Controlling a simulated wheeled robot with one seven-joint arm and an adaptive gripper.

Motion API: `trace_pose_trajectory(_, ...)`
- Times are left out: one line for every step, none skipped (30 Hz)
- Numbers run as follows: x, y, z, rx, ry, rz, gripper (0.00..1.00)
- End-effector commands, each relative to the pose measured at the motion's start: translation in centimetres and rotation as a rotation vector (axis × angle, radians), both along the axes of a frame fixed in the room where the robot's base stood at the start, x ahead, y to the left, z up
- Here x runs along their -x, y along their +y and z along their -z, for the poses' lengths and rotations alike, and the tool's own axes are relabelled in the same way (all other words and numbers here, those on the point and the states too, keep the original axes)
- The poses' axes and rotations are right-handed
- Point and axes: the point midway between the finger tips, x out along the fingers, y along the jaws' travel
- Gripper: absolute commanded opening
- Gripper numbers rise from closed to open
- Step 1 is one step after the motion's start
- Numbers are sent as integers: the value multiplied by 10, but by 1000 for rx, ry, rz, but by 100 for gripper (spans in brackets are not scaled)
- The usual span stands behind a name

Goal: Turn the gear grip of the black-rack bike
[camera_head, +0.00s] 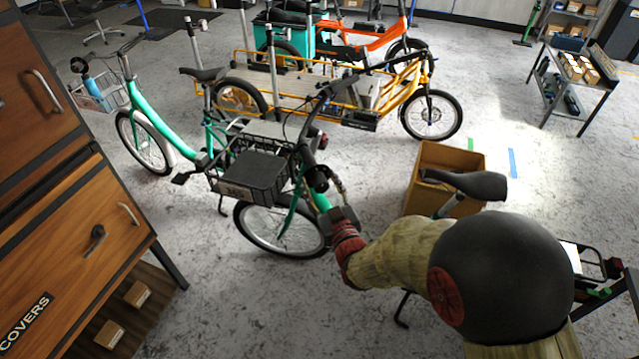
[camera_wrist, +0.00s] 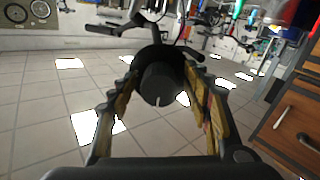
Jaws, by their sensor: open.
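The gear grip (camera_wrist: 160,84) is a dark cylinder seen end-on in the wrist view, with a small pale mark at its lower edge. My gripper (camera_wrist: 160,70) is open, one yellow-padded finger on each side of the grip. A gap shows low down on both sides; contact near the fingertips is unclear. In the head view my gripper (camera_head: 319,183) is at the handlebar end of the nearest green bike (camera_head: 289,216), and the grip is hard to make out there. This bike carries a black front box (camera_head: 251,177), and its saddle (camera_head: 466,184) shows beyond my arm.
A teal bike (camera_head: 150,118) stands close behind, and an orange cargo bike (camera_head: 408,88) farther back. A wooden cabinet (camera_head: 75,255) stands at the left. A cardboard box (camera_head: 452,158) is on the floor behind my arm.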

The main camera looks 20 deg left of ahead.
Motion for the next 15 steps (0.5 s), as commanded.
trace_pose_trajectory(-3, 2, 0, 0, 0, 0, 49)
trace_pose_trajectory(-4, 3, 0, 0, 0, 0, 49)
trace_pose_trajectory(-5, 3, 0, 0, 0, 0, 49)
trace_pose_trajectory(-5, 4, 0, 0, 0, 0, 49)
trace_pose_trajectory(-5, 4, 0, 0, 0, 0, 49)
trace_pose_trajectory(-6, 4, -1, 0, 0, 0, 49)
trace_pose_trajectory(-5, 4, -1, 0, 0, 0, 49)
trace_pose_trajectory(-5, 4, -1, 0, 0, 0, 49)
trace_pose_trajectory(-5, 4, -1, 0, 0, 0, 49)
trace_pose_trajectory(-5, 4, -1, 0, 0, 0, 49)
trace_pose_trajectory(-5, 4, -1, 0, 0, 0, 49)
trace_pose_trajectory(-5, 4, -1, 0, 0, 0, 47)
trace_pose_trajectory(-5, 4, -1, 0, 0, 0, 45)
trace_pose_trajectory(-5, 3, -1, 0, 0, 0, 43)
trace_pose_trajectory(-5, 3, -1, 0, 0, 0, 41)
